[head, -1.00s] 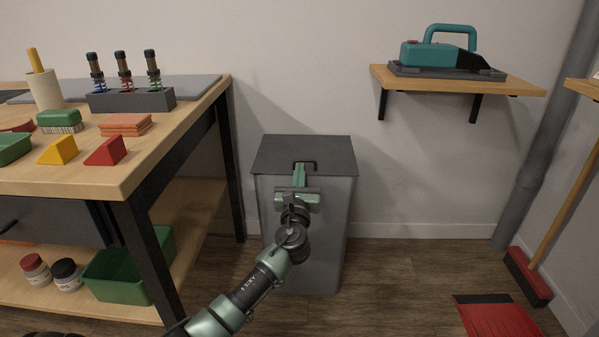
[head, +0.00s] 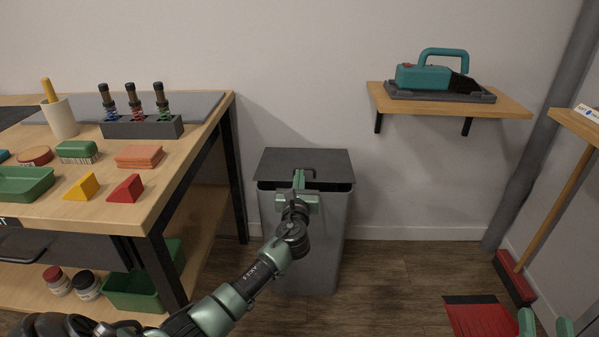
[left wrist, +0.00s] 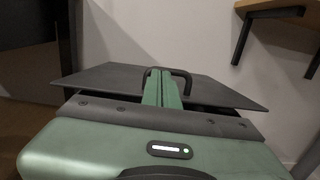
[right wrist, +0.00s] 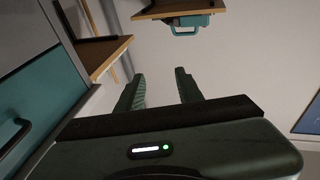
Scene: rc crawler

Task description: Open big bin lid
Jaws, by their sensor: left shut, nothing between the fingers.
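The big grey bin (head: 325,235) stands on the floor against the wall. Its dark lid (head: 275,165) is slightly raised, with a dark gap under its front edge. The lid also shows in the left wrist view (left wrist: 110,83). A dark arched handle (head: 313,172) stands on the lid. My left gripper (head: 299,175) is shut, its fingertips at the front edge and handle of the lid; whether they touch the handle I cannot tell. My right gripper (head: 545,322) is at the lower right corner, open and empty, as the right wrist view (right wrist: 158,80) shows.
A workbench (head: 130,215) with blocks, brushes and bottles stands left of the bin. A wall shelf (head: 510,108) holds a teal tool (head: 425,77) at the upper right. A broom (head: 515,278) and red dustpan (head: 480,318) are at right.

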